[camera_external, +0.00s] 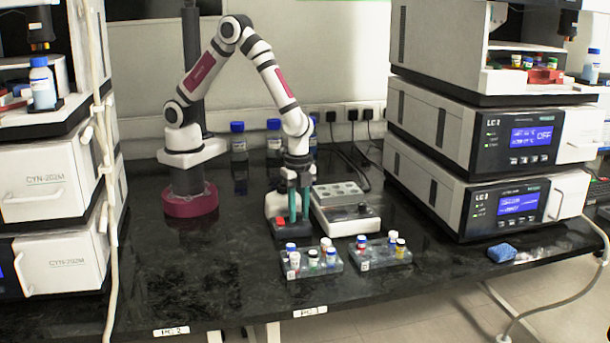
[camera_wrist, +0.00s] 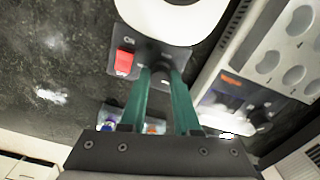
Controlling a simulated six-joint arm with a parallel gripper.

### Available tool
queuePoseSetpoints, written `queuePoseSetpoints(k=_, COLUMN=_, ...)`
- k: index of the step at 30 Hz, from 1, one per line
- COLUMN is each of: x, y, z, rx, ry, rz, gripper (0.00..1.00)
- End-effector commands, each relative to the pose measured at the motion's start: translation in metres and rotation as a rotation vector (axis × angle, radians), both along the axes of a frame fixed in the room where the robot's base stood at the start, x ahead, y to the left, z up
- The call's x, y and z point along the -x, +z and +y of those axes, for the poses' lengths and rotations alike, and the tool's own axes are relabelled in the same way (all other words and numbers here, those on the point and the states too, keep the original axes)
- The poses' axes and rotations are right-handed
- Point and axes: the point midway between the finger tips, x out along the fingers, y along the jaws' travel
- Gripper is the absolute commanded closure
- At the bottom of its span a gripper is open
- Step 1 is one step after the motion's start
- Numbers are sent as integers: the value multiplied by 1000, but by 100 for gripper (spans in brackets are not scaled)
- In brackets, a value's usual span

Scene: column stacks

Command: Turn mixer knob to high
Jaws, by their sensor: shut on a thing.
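The mixer (camera_external: 273,205) is a small grey unit with a red switch (camera_external: 281,223), standing on the black bench below my arm. In the wrist view the mixer (camera_wrist: 141,43) shows its round white top, and the red switch (camera_wrist: 124,62) sits left of my fingers. My gripper (camera_external: 298,215) points straight down with its green fingers at the mixer's front right. In the wrist view my gripper (camera_wrist: 162,76) is shut on the dark mixer knob (camera_wrist: 160,66). The fingers partly hide the knob, and its setting cannot be read.
A white heating block (camera_external: 345,220) with wells stands close on the right of the mixer. Two vial racks (camera_external: 313,268) (camera_external: 372,258) stand in front. Blue-capped bottles (camera_external: 238,142) are behind. Instrument stacks (camera_external: 480,150) flank the bench. The front left bench is clear.

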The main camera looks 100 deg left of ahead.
Motion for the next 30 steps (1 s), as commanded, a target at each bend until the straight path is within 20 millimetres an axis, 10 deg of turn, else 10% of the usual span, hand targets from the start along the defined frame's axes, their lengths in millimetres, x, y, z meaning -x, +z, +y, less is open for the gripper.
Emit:
queuePoseSetpoints(k=15, x=-1, y=1, z=0, rx=0, ry=-16, rz=-1, gripper=100)
queuePoseSetpoints(k=16, x=-1, y=1, z=0, rx=0, ry=-15, rz=-2, gripper=64)
queuePoseSetpoints(k=20, x=0, y=1, z=0, rx=0, ry=-15, rz=-1, gripper=41)
queuePoseSetpoints(k=30, x=0, y=4, z=0, rx=0, ry=-14, rz=-1, gripper=39)
